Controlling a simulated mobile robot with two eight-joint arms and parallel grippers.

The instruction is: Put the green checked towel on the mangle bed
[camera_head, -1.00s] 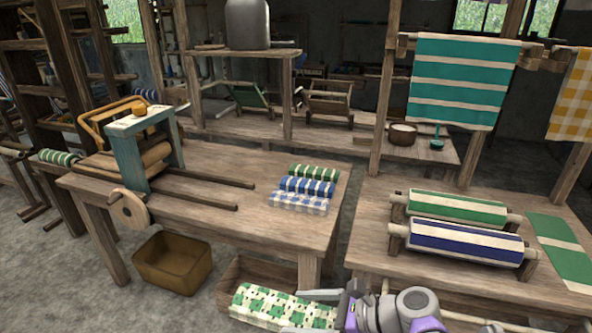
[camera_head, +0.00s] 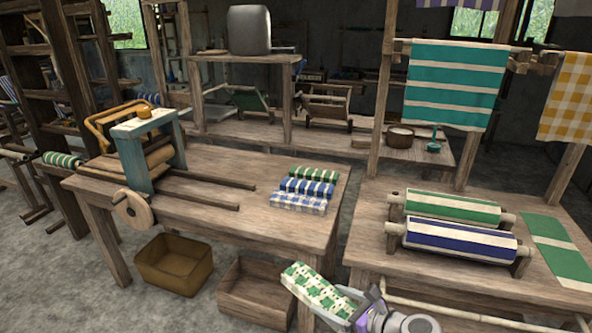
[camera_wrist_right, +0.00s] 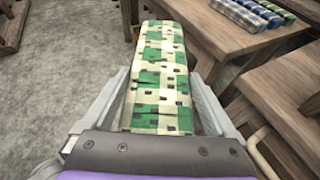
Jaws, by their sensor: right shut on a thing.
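The green checked towel (camera_head: 312,287), a folded green and cream bundle, is held in my right gripper (camera_head: 338,300). In the right wrist view the towel (camera_wrist_right: 160,60) lies between the two fingers and sticks out beyond them. It is raised beside the front right corner of the table, tilted. The mangle (camera_head: 145,150), a teal frame with wooden rollers and a side wheel, stands at the table's left. Two wooden rails (camera_head: 207,180) run right from it, where its bed seems to be. My left gripper is not in view.
Several folded towels (camera_head: 303,188) lie on the mangle table's right side. A wooden crate (camera_head: 245,305) and a yellow-brown bin (camera_head: 172,275) stand on the floor below. The right table (camera_head: 365,240) carries striped cloth rollers. The table's middle is clear.

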